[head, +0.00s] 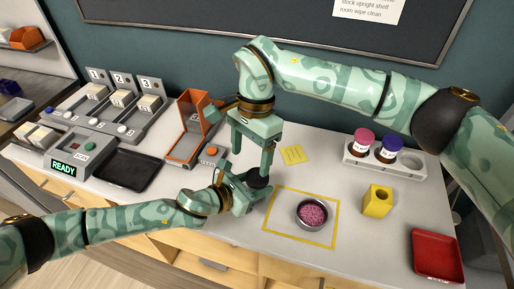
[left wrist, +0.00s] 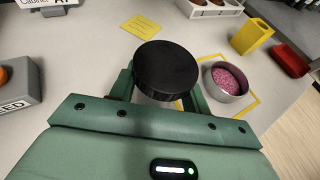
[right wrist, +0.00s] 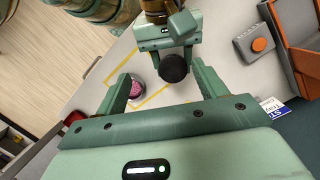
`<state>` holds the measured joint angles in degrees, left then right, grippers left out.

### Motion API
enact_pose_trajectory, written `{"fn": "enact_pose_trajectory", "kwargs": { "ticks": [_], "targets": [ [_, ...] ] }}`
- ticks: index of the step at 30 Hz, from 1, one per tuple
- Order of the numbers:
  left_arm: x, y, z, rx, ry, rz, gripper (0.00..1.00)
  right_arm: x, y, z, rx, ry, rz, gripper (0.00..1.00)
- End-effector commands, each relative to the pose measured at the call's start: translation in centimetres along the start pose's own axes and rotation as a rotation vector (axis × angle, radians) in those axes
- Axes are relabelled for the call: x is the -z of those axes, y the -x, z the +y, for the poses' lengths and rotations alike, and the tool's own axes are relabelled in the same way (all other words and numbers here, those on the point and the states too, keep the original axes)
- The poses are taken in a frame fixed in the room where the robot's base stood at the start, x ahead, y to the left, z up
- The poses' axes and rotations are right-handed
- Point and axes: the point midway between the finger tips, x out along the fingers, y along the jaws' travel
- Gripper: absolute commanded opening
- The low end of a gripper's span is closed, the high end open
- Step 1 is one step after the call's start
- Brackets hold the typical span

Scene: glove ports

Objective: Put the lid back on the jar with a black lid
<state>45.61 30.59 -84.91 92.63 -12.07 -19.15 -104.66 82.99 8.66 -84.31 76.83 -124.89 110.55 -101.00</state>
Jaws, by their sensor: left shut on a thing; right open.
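The black lid (head: 257,181) is at my left gripper (head: 248,188), low over the table left of the yellow square. In the left wrist view the black lid (left wrist: 166,70) lies flat, top up, overlapping the fingers of that gripper, which are shut around the jar beneath it. The jar's body is hidden, so I cannot tell how the lid is seated. My right gripper (head: 252,155) points down just above the lid, open. In the right wrist view the lid (right wrist: 174,68) shows between its spread fingers, with no visible contact.
A bowl of pink bits (head: 312,214) stands in the yellow square. A rack (head: 362,163) holds jars with pink and blue lids and has an empty right place. A yellow block (head: 377,201), red tray (head: 437,256), black tray (head: 125,171) and orange-framed device (head: 187,145) stand around.

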Motion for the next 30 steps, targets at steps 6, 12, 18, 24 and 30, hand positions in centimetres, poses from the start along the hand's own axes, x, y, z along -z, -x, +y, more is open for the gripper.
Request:
{"fn": "enact_pose_trajectory", "kwargs": {
  "ticks": [6, 12, 18, 24, 30],
  "targets": [
    [0.0, 0.0, 0.0, 0.000, 0.000, -0.001, 0.00, 2.9, -1.1, -1.0, 0.045, 0.106, 0.181, 0.71],
    [0.0, 0.0, 0.0, 0.000, 0.000, -0.001, 0.00, 3.1, -1.1, -1.0, 0.049, 0.115, 0.195, 0.71],
    [0.0, 0.0, 0.0, 0.000, 0.000, -0.001, 0.00, 3.1, -1.3, -1.0, 0.048, 0.114, 0.192, 0.71],
    [0.0, 0.0, 0.0, 0.000, 0.000, -0.001, 0.00, 3.4, -3.5, -1.1, 0.046, 0.113, 0.189, 0.71],
    [0.0, 0.0, 0.0, 0.000, 0.000, -0.001, 0.00, 4.0, -6.6, -1.3, 0.046, 0.113, 0.190, 0.71]
  ]
}}
